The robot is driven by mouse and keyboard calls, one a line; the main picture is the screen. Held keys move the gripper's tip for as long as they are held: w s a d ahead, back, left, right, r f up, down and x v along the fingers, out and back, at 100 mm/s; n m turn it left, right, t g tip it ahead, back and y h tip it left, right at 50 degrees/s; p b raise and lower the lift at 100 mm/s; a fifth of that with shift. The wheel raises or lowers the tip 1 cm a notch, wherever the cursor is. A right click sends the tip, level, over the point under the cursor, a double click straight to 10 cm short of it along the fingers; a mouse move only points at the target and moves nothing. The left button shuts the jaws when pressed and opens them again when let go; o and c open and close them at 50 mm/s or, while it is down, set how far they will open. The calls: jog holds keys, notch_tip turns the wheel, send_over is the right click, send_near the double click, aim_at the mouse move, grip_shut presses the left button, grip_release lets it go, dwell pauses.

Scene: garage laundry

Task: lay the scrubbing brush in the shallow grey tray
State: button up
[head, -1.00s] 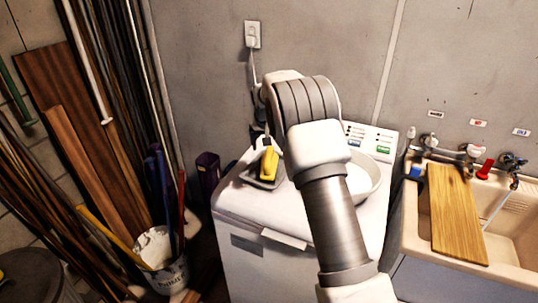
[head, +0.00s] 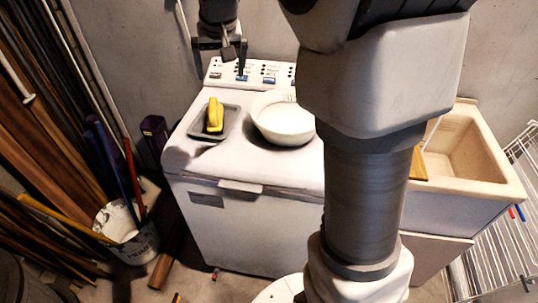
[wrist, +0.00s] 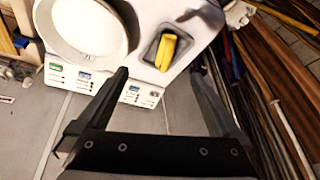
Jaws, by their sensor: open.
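The scrubbing brush, yellow on top (head: 214,113), lies inside the shallow grey tray (head: 231,117) on the left of the white washing machine's top. In the wrist view, the brush (wrist: 166,52) also sits within the rim of the tray (wrist: 151,50). My gripper (head: 221,57) is open and empty, apart from the brush, above the back of the machine by its control panel. In the wrist view my two fingers (wrist: 160,74) are spread wide with nothing between them. The brush's underside is hidden.
A white bowl (head: 284,120) stands just right of the tray on the washing machine (head: 235,235). My arm hides the machine's right side. A sink (head: 462,150) is at the right, with a wire rack (head: 500,240) beyond. A bucket (head: 135,240) and poles stand left.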

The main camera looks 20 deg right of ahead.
jog(key=s+f+n, duration=0.1)
jog(key=s+n, duration=0.1)
jog(key=s, duration=2.7)
jog(key=shift+a+t, duration=0.2)
jog(key=shift+t, duration=0.2)
